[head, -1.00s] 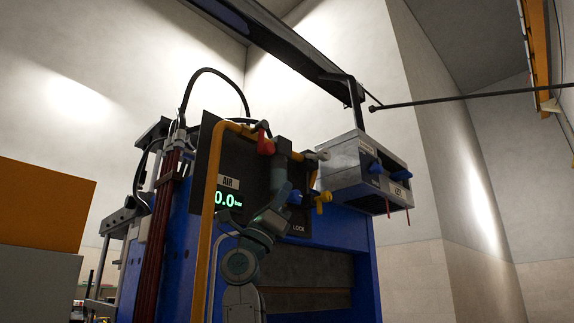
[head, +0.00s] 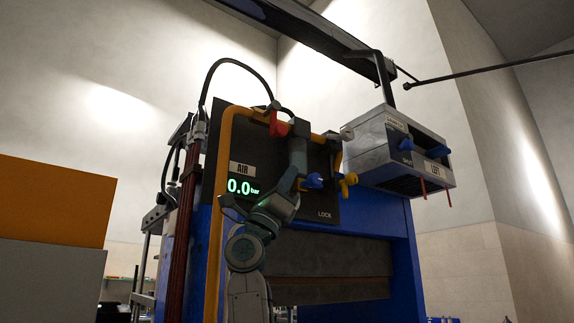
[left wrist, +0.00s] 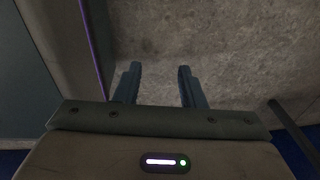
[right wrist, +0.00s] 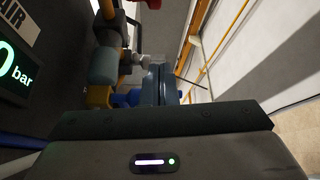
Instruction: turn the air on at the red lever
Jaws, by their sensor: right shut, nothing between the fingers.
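The red lever (head: 279,126) is on the yellow pipe at the top of the dark AIR panel (head: 325,208). Red parts of it show at the top of the right wrist view (right wrist: 153,4). The green display (head: 243,187) under the AIR label reads 0.0 bar. My right gripper (head: 299,130) reaches up in front of the panel, with its tips close beside the lever's right end; I cannot tell whether they touch. Its fingers (right wrist: 161,70) are together and empty. My left gripper (left wrist: 157,70) shows only in its wrist view, open and empty before a rough grey surface.
A blue knob (head: 313,181) and a yellow valve handle (head: 348,184) are just right of my right gripper. A grey box (head: 385,150) with blue knobs hangs further right. The yellow pipe (head: 212,260) runs down the panel's left side.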

